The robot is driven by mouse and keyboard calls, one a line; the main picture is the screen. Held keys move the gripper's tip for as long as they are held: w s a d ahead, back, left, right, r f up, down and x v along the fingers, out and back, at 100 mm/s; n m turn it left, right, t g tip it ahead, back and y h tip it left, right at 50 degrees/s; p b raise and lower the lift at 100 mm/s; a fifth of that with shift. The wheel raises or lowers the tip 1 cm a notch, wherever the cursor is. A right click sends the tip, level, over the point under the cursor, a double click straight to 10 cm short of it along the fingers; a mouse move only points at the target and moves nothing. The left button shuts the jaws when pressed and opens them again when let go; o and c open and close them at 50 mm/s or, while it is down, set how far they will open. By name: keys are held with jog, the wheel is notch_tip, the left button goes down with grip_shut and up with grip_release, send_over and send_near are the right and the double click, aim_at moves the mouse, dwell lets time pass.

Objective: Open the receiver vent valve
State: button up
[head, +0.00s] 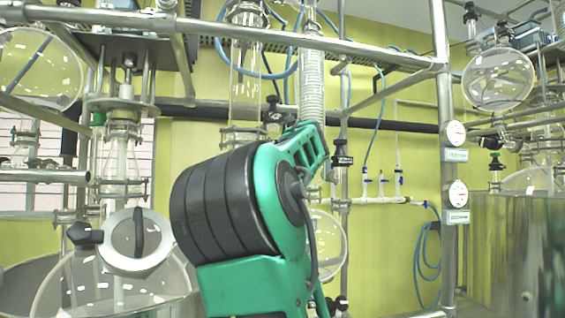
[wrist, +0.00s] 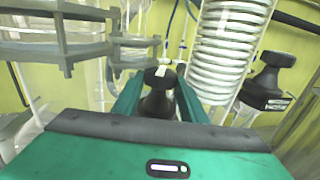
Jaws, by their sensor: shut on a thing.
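In the wrist view, my gripper (wrist: 157,82) has its two green fingers on either side of a black valve knob (wrist: 158,78) and is shut on it. The knob has a pale pointer mark on top, and its lower part shows between the fingers. No readable label shows on it, so I cannot tell from the picture whether it is the receiver vent valve. In the head view, my green and black arm fills the middle and the fingertips cannot be made out.
A coiled glass condenser (wrist: 228,50) stands just right of my gripper. Another black knob with a label (wrist: 270,82) is further right. Metal clamp rings (wrist: 55,45) are close on the left. In the head view, a steel frame post (head: 441,150) carries gauges, and glass vessels stand around.

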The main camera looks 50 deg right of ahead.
jog(key=shift+s+d+r+n+t+y, duration=0.1)
jog(key=shift+s+d+n+t+y, duration=0.1)
jog(key=shift+n+t+y, duration=0.5)
jog(key=shift+n+t+y, duration=0.3)
jog(key=shift+n+y, duration=0.2)
jog(key=shift+y, duration=0.4)
jog(key=shift+s+d+r+n+t+y, duration=0.1)
jog(key=shift+s+d+n+t+y, duration=0.1)
jog(key=shift+n+t+y, duration=0.3)
jog(key=shift+s+d+r+n+t+y, duration=0.1)
jog(key=shift+d+n+t+y, duration=0.1)
jog(key=shift+n+y, duration=0.5)
jog(key=shift+w+f+n+t+y, duration=0.1)
jog(key=shift+f+n+t+y, duration=0.1)
jog(key=shift+n+y, duration=0.9)
jog(key=shift+w+f+n+t+y, duration=0.15)
jog(key=shift+n+y, duration=0.25)
jog(key=shift+y, duration=1.3)
jog(key=o, duration=1.1)
jog(key=shift+s+a+r, duration=0.1)
jog(key=shift+s+r, duration=0.05)
jog(key=shift+s, duration=0.05)
jog(key=shift+c, duration=0.2)
